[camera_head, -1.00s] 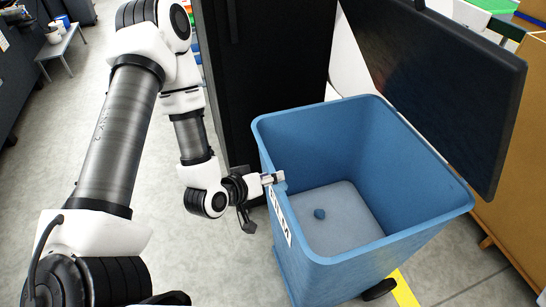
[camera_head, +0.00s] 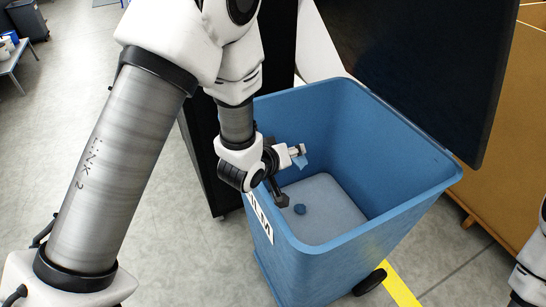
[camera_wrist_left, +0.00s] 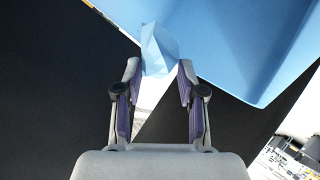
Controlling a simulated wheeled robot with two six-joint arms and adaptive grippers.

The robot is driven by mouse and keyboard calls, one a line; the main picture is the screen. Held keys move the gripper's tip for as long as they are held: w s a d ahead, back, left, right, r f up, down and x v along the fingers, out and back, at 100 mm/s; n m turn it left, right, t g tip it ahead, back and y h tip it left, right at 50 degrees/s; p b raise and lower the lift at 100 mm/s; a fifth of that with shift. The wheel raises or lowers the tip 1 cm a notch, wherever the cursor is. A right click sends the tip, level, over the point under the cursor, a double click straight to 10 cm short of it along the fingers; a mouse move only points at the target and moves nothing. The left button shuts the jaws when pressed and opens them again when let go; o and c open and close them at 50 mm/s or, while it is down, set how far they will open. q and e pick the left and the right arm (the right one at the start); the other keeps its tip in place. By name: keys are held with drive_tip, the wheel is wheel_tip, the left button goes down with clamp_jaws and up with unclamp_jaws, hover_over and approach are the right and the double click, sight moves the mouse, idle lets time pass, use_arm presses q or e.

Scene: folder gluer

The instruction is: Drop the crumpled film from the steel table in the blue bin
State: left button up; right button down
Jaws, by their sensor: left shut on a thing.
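The blue bin (camera_head: 390,225) stands open in the head view, with a white label on its left side. My left gripper (camera_head: 298,152) is over the left part of the bin's opening. It is shut on the crumpled film (camera_head: 301,163), a small pale-blue piece sticking out past the fingertips. In the left wrist view the film (camera_wrist_left: 158,48) sits at the tips of my left gripper (camera_wrist_left: 160,70), with blue bin surface beyond it. My right gripper is not in view.
A dark cabinet (camera_head: 205,165) is close on the left, and a brown box (camera_head: 510,150) is on the right.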

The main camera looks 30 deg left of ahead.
use_arm(q)
drive_tip(key=shift+w+d+f, duration=0.1)
drive_tip(key=shift+w+d, duration=0.5)
drive_tip(key=o, duration=0.9)
drive_tip(key=v, duration=0.7)
drive_tip(key=shift+s, duration=0.25)
drive_tip(key=shift+w, duration=0.1)
